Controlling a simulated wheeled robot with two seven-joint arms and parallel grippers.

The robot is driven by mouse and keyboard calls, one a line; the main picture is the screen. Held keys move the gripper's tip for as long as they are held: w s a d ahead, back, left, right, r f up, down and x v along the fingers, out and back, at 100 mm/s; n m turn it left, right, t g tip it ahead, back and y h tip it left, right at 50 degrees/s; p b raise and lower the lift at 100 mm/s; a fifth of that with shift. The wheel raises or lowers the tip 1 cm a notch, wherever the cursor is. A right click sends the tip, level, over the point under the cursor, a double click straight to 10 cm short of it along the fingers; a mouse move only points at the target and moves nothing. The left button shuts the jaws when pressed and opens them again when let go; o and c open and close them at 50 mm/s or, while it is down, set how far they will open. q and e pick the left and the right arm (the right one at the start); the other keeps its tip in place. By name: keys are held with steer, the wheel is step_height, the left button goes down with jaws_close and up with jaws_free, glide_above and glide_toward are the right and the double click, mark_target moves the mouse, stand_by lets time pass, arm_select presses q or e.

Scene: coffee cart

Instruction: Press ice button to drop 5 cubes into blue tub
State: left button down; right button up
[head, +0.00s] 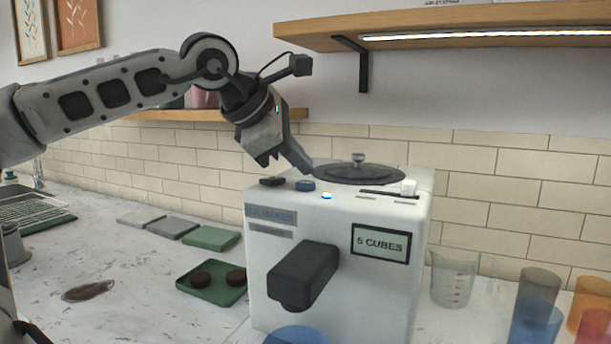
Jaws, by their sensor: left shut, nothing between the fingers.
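The white ice maker (345,290) stands on the counter with a black spout on its front. Its screen (381,244) reads "5 CUBES". My right gripper is out of view.
A round dark lid (359,174) and a white slider (408,187) are on the machine's top. A green tray (211,284) with brown pucks lies left. A clear jug (455,275) and colored cups (535,305) stand right. A wooden shelf (450,22) hangs above.

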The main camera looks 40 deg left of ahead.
mark_target(299, 183)
arm_select(q)
steer(key=shift+r, duration=0.15)
step_height(299, 183, up, 5)
steer(key=p, duration=0.4)
stand_by(1.0)
